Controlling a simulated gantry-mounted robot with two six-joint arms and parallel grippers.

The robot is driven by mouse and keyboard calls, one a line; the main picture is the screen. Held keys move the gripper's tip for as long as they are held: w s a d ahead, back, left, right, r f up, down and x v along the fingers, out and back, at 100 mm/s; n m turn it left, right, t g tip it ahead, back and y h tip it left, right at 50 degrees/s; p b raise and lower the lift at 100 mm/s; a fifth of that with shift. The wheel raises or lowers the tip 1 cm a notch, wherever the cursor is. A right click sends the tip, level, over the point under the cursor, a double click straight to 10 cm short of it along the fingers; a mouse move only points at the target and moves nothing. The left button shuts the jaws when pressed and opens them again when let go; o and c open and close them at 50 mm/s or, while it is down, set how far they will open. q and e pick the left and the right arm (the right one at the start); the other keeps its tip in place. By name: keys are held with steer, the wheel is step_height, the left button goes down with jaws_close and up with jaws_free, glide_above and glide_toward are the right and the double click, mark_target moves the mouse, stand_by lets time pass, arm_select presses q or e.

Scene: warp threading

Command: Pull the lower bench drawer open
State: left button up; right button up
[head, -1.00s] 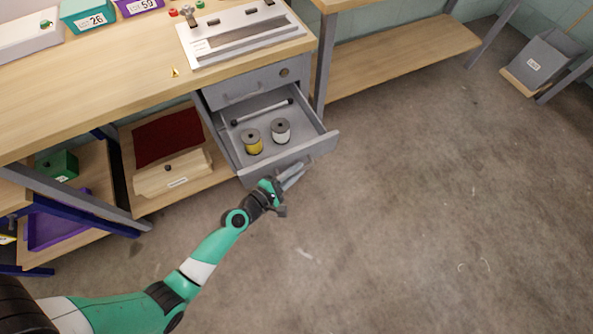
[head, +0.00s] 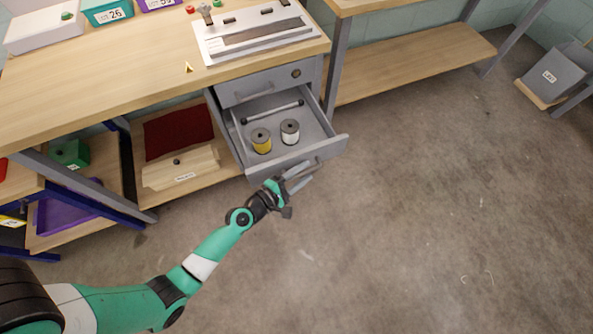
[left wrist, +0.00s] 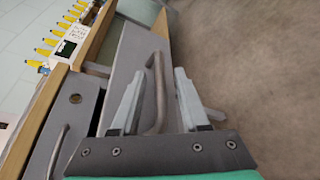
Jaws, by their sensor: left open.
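The lower drawer (head: 325,150) of the grey bench unit stands well open, its front pulled out over the floor. Inside are a yellow spool (head: 261,141), a white spool (head: 290,132) and a dark-ended rod (head: 272,112). My left gripper (head: 299,178) is at the drawer's front, fingers apart. In the left wrist view, the bar handle (left wrist: 156,95) runs between the two open fingers (left wrist: 158,80), and I see no finger clearly pressing on it. My right gripper is not in view.
The upper drawer (head: 257,86) is shut. A grey bin (head: 553,77) stands at the far right. The floor (head: 430,190) right of the drawer is clear.

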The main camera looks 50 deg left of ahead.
arm_select(q)
steer(key=v, duration=1.1)
steer(key=shift+s, duration=0.2)
steer(key=shift+r, duration=0.1)
